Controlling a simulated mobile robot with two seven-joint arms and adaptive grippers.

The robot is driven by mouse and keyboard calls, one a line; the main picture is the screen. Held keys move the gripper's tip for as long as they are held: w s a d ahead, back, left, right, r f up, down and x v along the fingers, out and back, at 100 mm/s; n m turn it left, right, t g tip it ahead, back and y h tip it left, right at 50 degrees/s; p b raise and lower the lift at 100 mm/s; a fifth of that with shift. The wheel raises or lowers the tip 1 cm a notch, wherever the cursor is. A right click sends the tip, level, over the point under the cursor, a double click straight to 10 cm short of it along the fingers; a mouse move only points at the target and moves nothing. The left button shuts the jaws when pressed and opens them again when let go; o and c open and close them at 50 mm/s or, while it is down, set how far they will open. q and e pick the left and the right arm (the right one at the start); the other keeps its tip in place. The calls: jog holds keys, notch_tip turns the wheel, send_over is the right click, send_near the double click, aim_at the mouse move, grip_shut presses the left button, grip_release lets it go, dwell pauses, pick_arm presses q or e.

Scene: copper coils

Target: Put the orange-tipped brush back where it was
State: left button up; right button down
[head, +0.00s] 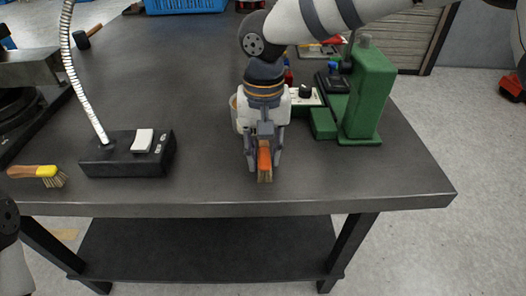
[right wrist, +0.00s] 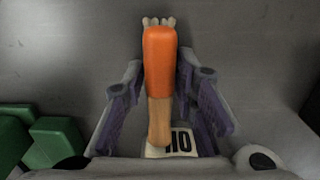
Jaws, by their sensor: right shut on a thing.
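The orange-tipped brush (head: 264,159) is between the fingers of my right gripper (head: 263,165), which is shut on it near the table's front edge. In the right wrist view the brush (right wrist: 160,60) has an orange block, pale bristles at its far end and a wooden handle toward the camera. The right gripper's fingers (right wrist: 163,100) stand on both sides of it. Whether the bristles touch the table is not clear. A second brush, yellow-tipped (head: 37,171), lies on the table at the far left. My left gripper is out of view.
A black box with a white switch (head: 127,153) and flexible stem stands left of the gripper. A green machine (head: 368,95) stands to the right. The grey tabletop (head: 205,165) between box and gripper is clear.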

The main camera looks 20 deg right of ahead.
aim_at(263, 149)
jog(key=shift+r, duration=0.1)
jog(key=c, duration=1.3)
grip_release()
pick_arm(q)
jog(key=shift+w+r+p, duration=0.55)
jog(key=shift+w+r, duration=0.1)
pick_arm(e)
notch_tip(263, 149, up, 12)
